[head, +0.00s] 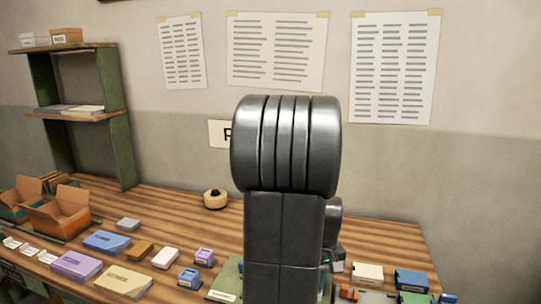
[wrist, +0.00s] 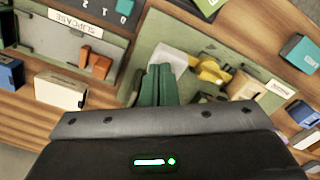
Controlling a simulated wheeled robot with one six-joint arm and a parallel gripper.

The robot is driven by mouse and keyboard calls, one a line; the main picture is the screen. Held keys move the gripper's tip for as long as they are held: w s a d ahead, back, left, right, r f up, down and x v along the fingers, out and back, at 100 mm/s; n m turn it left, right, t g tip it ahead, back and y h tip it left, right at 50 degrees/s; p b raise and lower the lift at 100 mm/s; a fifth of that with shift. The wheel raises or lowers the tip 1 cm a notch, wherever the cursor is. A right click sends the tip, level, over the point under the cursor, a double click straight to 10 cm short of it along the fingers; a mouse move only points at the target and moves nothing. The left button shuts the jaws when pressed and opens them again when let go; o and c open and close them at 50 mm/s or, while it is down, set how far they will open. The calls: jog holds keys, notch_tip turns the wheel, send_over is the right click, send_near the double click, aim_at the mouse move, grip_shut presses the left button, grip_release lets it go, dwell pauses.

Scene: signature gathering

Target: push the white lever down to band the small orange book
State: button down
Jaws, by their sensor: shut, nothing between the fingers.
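My gripper (wrist: 158,72) shows in the wrist view as two green fingers pressed together, with nothing between them. A white, flat piece (wrist: 170,57), which looks like the lever, lies just beyond the fingertips; I cannot tell whether they touch. A yellow device (wrist: 209,69) sits right beside it on a green board (wrist: 190,32). Small orange blocks (wrist: 96,64) stand on the grey-green board to the left; I cannot tell whether one is the small orange book. In the head view my arm hides the gripper and most of this area.
A cream box (wrist: 61,91) and a blue box (wrist: 9,72) stand left in the wrist view, and a teal box (wrist: 301,53) right. In the head view, several books and boxes line the table front, with open cartons (head: 58,212) at left.

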jog(key=shift+f+b, duration=1.6)
jog(key=shift+f, duration=0.65)
dwell(0.4)
notch_tip(320, 180, up, 9)
jog(key=p, duration=0.7)
jog(key=shift+r, duration=0.1)
dwell(0.4)
